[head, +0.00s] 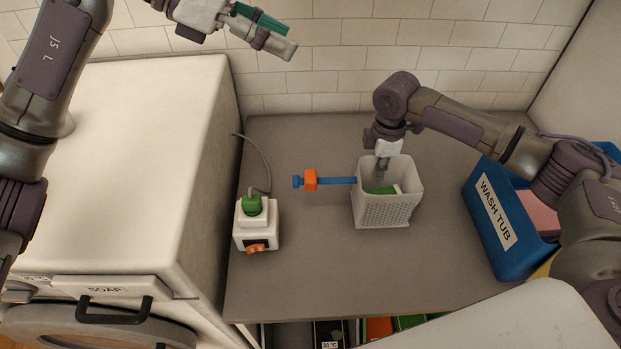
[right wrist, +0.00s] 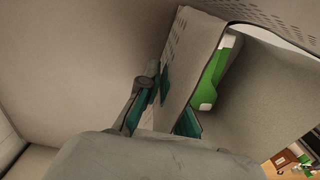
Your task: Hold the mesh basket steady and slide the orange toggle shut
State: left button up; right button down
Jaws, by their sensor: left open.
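The white mesh basket (head: 385,212) stands upright on the grey counter with a green item (head: 383,190) inside. A blue bar (head: 338,181) sticks out from its left side, and an orange toggle (head: 310,181) sits on it near the blue outer end. My right gripper (head: 381,168) is at the basket's back rim. In the right wrist view its fingers (right wrist: 176,102) lie on either side of the basket wall (right wrist: 190,55), closed against it; one finger is partly hidden inside. My left gripper (head: 268,32) is open and empty, high at the back left, away from the toggle.
A white socket box (head: 256,225) with a green plug (head: 252,205), an orange switch (head: 255,248) and a cord stands left of the basket. A blue wash tub (head: 497,220) stands right. A white washer (head: 140,130) borders the counter's left. The front counter is clear.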

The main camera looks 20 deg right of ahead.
pick_arm(q)
jog(key=d+f+m+y, duration=0.1)
jog(key=d+f+y, duration=0.15)
jog(key=f, duration=0.35)
jog(key=d+f+y, duration=0.1)
jog(key=f+y, duration=0.2)
jog(key=f, duration=0.3)
jog(key=m+t+y, duration=0.1)
jog(key=y, duration=0.3)
send_near(309, 175)
jog(key=shift+s+d+f, duration=0.1)
jog(key=shift+d+f, duration=0.15)
jog(key=shift+f, duration=1.25)
jog(key=shift+s+d+f, duration=0.1)
jog(key=shift+d+f, duration=0.2)
jog(key=shift+f, duration=1.25)
jog(key=shift+s+d+f, duration=0.1)
jog(key=shift+d+f, duration=0.15)
jog(key=shift+f, duration=1.25)
jog(key=shift+h, duration=0.25)
jog(key=c, duration=0.7)
